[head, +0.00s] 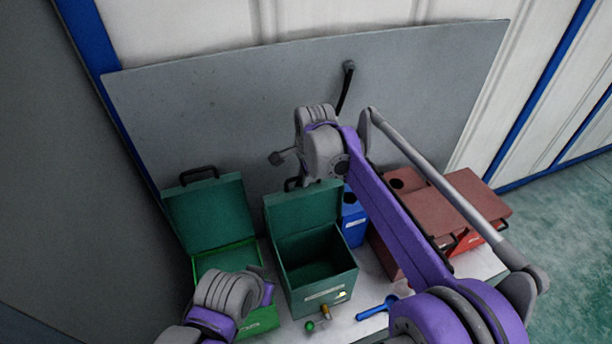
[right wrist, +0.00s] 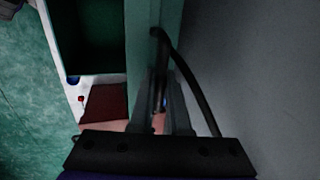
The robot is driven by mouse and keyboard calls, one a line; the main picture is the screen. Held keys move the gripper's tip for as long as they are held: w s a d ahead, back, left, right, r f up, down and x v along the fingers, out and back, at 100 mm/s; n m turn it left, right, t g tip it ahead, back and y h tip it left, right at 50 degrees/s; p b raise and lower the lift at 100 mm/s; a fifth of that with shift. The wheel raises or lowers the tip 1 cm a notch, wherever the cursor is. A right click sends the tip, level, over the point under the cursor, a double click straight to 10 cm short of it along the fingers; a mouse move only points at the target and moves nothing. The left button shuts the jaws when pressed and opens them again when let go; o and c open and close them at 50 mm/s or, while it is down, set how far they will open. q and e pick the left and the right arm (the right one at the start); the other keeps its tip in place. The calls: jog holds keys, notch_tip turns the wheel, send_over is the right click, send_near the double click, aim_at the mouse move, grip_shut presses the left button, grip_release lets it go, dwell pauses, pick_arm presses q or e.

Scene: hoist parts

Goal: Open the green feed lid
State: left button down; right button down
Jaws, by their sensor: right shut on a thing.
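A dark green box (head: 322,287) with a pale label stands on the bench. Its green lid (head: 310,213) is raised at the back, and the box is open and empty inside. My right gripper (right wrist: 161,98) is shut on the black handle (right wrist: 187,70) of this lid. In the head view the handle (head: 291,184) shows partly behind my right wrist, and the fingertips are mostly hidden. A second green box (head: 262,320) on the left also has its lid (head: 209,214) standing open. My left arm covers part of that box, and its gripper is out of sight.
A blue container (head: 354,225) and reddish-brown boxes (head: 437,217) stand right of the dark green box, partly behind my right arm. A blue tool (head: 377,308) and a green-ended part (head: 311,326) lie in front. A grey panel (head: 220,110) rises close behind.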

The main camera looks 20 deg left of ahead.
jog(key=c, duration=0.9)
grip_release()
jog(key=shift+s, duration=0.1)
jog(key=shift+r, duration=0.15)
jog(key=v, duration=1)
jog(key=shift+s+d+r, duration=0.1)
jog(key=shift+r, duration=0.2)
jog(key=shift+s+f, duration=0.1)
